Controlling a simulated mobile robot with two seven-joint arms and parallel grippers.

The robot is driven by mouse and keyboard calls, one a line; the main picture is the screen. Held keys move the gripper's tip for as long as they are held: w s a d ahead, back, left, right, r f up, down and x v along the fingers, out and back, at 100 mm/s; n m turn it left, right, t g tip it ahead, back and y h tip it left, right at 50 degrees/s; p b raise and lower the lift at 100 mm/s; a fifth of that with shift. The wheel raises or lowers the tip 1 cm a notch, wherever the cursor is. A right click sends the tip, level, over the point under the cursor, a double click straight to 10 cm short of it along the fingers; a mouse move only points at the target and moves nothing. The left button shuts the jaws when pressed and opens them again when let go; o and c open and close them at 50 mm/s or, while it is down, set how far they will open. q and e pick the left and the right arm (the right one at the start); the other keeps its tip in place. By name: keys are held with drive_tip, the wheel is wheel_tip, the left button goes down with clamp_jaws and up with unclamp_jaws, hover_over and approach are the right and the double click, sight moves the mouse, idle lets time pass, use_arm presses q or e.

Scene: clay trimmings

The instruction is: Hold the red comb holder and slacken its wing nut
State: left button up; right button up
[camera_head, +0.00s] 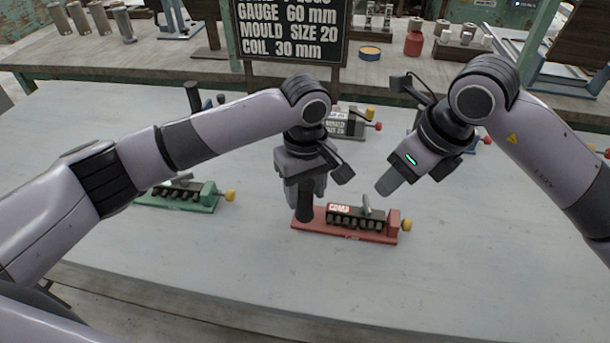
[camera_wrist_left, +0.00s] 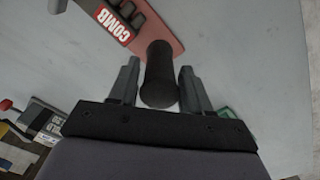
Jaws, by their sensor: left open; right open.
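The red comb holder (camera_head: 345,238) lies on the pale table in the middle of the head view, with a row of dark teeth and a COMB label. Its black upright handle (camera_head: 305,207) is at its left end; a yellow knob-like piece (camera_head: 407,224) is at its right end. A small grey piece (camera_head: 366,205) stands up on top; I cannot tell which is the wing nut. My left gripper (camera_head: 306,192) is open, its fingers on either side of the handle, also seen in the left wrist view (camera_wrist_left: 157,85). My right gripper (camera_head: 386,187) is open and empty, above the holder's right end.
A grey holder (camera_head: 350,122) is further back, and a blue one (camera_head: 474,148) is partly hidden by my right arm. A sign (camera_head: 291,30) stands behind. The front table is clear.

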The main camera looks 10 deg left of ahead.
sight(369, 207)
use_arm(q)
drive_tip(key=shift+f, duration=1.5)
clamp_jaws()
use_arm(e)
drive_tip(key=shift+c, duration=0.7)
drive_tip(key=w+a+r+m+g+h, duration=0.1)
drive_tip(key=a+r+m+g+h, duration=0.15)
drive_tip(key=m, duration=0.55)
drive_tip(key=shift+h, duration=0.35)
drive_tip(key=f, duration=1.1)
drive_tip(key=shift+w+a+f, duration=0.1)
drive_tip(key=shift+a+f, duration=0.15)
drive_tip(key=shift+a, duration=0.05)
